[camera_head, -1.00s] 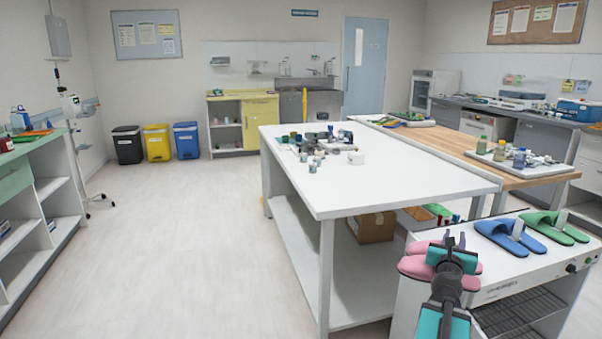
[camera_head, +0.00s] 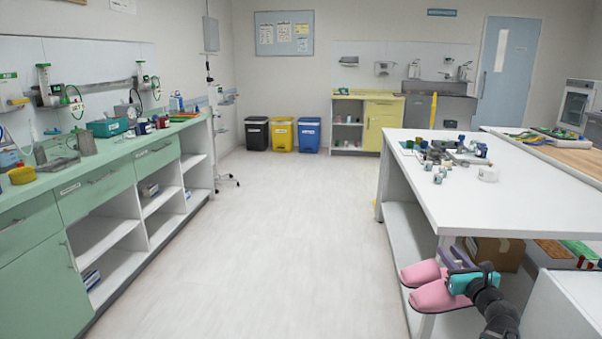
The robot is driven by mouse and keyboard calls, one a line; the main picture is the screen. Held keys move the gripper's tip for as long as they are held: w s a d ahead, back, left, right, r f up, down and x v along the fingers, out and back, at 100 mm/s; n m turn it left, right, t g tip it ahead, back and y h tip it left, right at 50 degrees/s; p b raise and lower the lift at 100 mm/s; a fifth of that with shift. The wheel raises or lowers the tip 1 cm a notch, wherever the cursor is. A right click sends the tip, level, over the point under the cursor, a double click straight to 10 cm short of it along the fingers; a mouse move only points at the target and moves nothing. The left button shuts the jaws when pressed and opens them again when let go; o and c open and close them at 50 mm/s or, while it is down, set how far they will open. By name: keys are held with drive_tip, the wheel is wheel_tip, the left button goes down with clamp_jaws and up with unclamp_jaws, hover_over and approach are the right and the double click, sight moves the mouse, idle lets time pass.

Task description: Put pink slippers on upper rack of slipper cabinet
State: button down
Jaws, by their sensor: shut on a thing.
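The pink slippers (camera_head: 443,294) are a pair at the lower right, held off the floor in front of the white table's lower shelf. My gripper (camera_head: 461,267) is shut on them near their upper side; purple finger parts and a teal block show there. The gripper hides part of the pair. A corner of a white cabinet (camera_head: 568,305) shows at the lower right edge. Its racks are outside the picture, so I cannot tell where the upper rack is from here.
The white table (camera_head: 505,178) with small cups and instruments stands at right, a cardboard box (camera_head: 495,253) under it. A green counter (camera_head: 120,185) with open shelves runs along the left. Bins (camera_head: 283,134) stand at the back. The floor (camera_head: 270,250) between is clear.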

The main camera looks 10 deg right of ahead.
drive_tip(key=s+a+f+n+g+y, duration=0.1)
drive_tip(key=a+n+g+y, duration=0.45)
drive_tip(key=a, duration=1.25)
drive_tip(key=a+f+n+g+y, duration=0.15)
drive_tip(key=a+n+y, duration=0.45)
drive_tip(key=a+y, duration=0.9)
drive_tip(key=a+r+h+p, duration=0.3)
drive_tip(key=r+p, duration=0.6)
drive_tip(key=p, duration=0.7)
drive_tip(key=shift+s+a+r+h+p, duration=0.2)
drive_tip(key=shift+h+p, duration=0.2)
drive_tip(key=shift+h, duration=0.15)
drive_tip(key=shift+s+a, duration=0.1)
drive_tip(key=shift+a, duration=0.05)
